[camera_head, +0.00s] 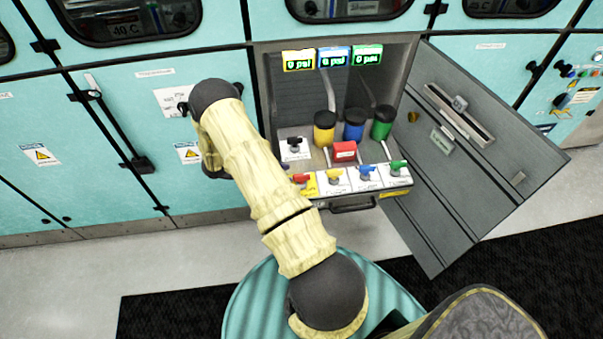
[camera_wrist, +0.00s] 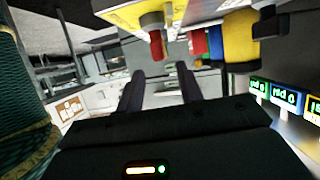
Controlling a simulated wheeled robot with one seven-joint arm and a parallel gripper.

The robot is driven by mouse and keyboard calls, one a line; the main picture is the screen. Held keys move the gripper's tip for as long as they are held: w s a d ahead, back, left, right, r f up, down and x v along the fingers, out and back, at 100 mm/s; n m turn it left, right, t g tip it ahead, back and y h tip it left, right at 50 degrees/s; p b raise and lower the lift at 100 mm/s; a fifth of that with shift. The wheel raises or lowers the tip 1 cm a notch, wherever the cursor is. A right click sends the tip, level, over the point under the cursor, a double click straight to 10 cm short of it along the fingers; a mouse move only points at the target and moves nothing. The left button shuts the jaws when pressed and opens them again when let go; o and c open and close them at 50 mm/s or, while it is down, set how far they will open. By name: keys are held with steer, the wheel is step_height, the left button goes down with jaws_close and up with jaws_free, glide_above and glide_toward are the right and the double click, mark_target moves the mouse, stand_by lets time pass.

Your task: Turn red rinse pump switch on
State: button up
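The red switch (camera_head: 300,179) is at the left end of a row of coloured switches on the front panel of an open cabinet bay. In the wrist view, a red switch handle (camera_wrist: 156,45) hangs from a yellow-and-white panel (camera_wrist: 125,14) at the top of the picture. My gripper (camera_wrist: 160,73) is open and empty, with two dark fingers apart. The red handle appears between and just beyond the fingertips; I see no contact. In the head view my arm hides the gripper. The switch's set position is too small to tell.
Yellow (camera_head: 334,180), blue (camera_head: 367,172) and green (camera_head: 397,166) switches sit right of the red one. A red box (camera_head: 344,151) and yellow, blue and green canisters (camera_head: 382,123) stand behind. Displays (camera_head: 333,57) read 0 psi. An open grey door (camera_head: 470,190) flanks the right.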

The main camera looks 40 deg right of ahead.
mark_target(299, 175)
steer(key=p+x, duration=0.1)
steer(key=x, duration=0.6)
jaws_close()
